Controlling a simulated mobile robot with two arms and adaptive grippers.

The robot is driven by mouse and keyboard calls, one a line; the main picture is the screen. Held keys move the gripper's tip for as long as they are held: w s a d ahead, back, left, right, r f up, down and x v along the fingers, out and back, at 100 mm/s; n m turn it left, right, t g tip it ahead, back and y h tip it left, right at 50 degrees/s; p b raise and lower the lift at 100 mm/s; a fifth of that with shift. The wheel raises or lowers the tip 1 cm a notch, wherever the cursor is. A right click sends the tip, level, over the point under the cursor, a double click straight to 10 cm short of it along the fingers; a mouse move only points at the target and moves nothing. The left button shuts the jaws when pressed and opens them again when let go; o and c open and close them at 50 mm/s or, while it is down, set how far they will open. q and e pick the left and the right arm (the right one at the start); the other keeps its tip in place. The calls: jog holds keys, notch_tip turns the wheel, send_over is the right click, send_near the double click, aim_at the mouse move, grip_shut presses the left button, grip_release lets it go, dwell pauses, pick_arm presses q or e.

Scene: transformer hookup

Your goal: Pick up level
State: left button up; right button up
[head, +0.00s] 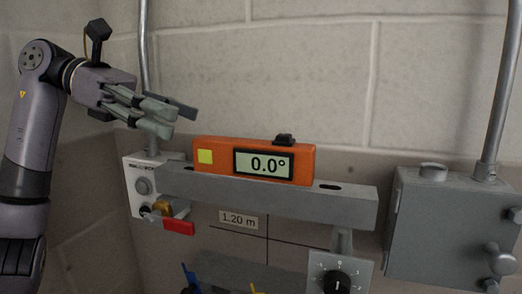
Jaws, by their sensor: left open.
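The level (224,167) is an orange box with a dark-framed display reading 0.0° and a yellow square at its left. It lies flat along the top of a grey metal bar (320,204). A small black part sits on its top near the right end. My left gripper (172,118) is open and empty. In the picture its fingertips are above and left of the level's left end, apart from it. My right gripper does not show.
A grey box (440,230) with a conduit stands at the right. The wall above the level is clear.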

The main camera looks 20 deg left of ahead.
aim_at(243, 140)
pick_arm(q)
jog(key=x, duration=0.2)
jog(key=s+p+x, duration=0.1)
jog(key=x, duration=0.2)
jog(key=shift+d+r, duration=0.15)
jog(key=shift+d, duration=0.25)
jog(key=shift+w+d+f, duration=0.25)
jog(key=shift+d, duration=0.25)
jog(key=x, duration=0.1)
jog(key=p+x, duration=0.2)
jog(key=x, duration=0.1)
jog(key=shift+s+d+r, duration=0.2)
jog(key=shift+s+d, duration=0.05)
jog(key=shift+s, duration=0.05)
jog(key=shift+w+d+f, duration=0.1)
jog(key=shift+d+f, duration=0.05)
jog(key=shift+d, duration=0.05)
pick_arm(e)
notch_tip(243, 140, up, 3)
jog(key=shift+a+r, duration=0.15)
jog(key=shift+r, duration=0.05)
pick_arm(q)
jog(key=shift+a, duration=0.15)
jog(key=shift+c, duration=0.4)
jog(key=shift+c, duration=0.7)
grip_shut()
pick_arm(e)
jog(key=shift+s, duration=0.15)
